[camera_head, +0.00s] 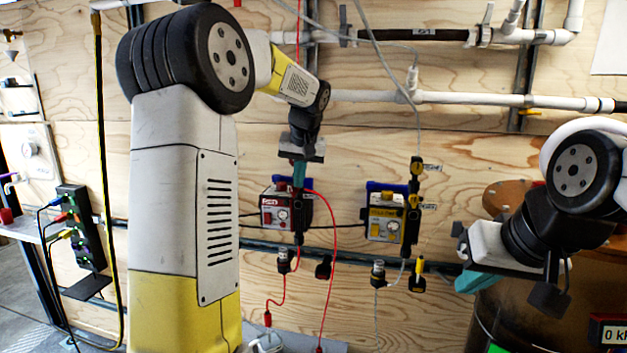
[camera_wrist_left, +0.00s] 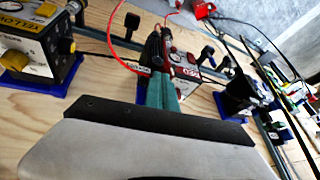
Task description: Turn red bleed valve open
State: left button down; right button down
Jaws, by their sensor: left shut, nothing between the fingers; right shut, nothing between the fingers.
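The red unit (camera_head: 273,211), a red and white box with a gauge, hangs on the plywood wall; it also shows in the left wrist view (camera_wrist_left: 184,62). Beside it is a dark upright fitting with red parts (camera_wrist_left: 166,38), in line with my left fingertips. I cannot tell which part is the red bleed valve or how its handle is turned. My left gripper (camera_head: 299,176) is shut and empty, its teal fingers (camera_wrist_left: 160,84) pointing at this fitting; contact cannot be made out. My right gripper (camera_head: 468,281) is shut and empty, away at the right.
A yellow unit (camera_head: 384,217) with yellow valve handles (camera_head: 417,167) hangs to the right. A red hose (camera_head: 335,240) loops below the red unit. White pipes (camera_head: 460,98) run above. A brown drum (camera_head: 515,200) stands near my right arm. A dark socket block (camera_head: 80,225) is at left.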

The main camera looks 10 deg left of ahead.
aim_at(292, 185)
pick_arm(q)
jog(key=shift+a+r+n+h, duration=0.15)
jog(key=shift+a+n+h, duration=0.15)
jog(key=shift+a+h, duration=0.7)
jog(key=a+h, duration=0.1)
jog(key=h, duration=0.2)
jog(key=a+n+h, duration=0.1)
jog(key=h, duration=0.3)
jog(key=a+f+n+h, duration=0.1)
jog(key=h, duration=0.2)
jog(key=shift+w+a+f+h, duration=0.1)
jog(key=shift+a+h, duration=0.05)
jog(key=shift+h, duration=0.25)
jog(key=shift+a+f, duration=0.15)
jog(key=shift+f, duration=0.05)
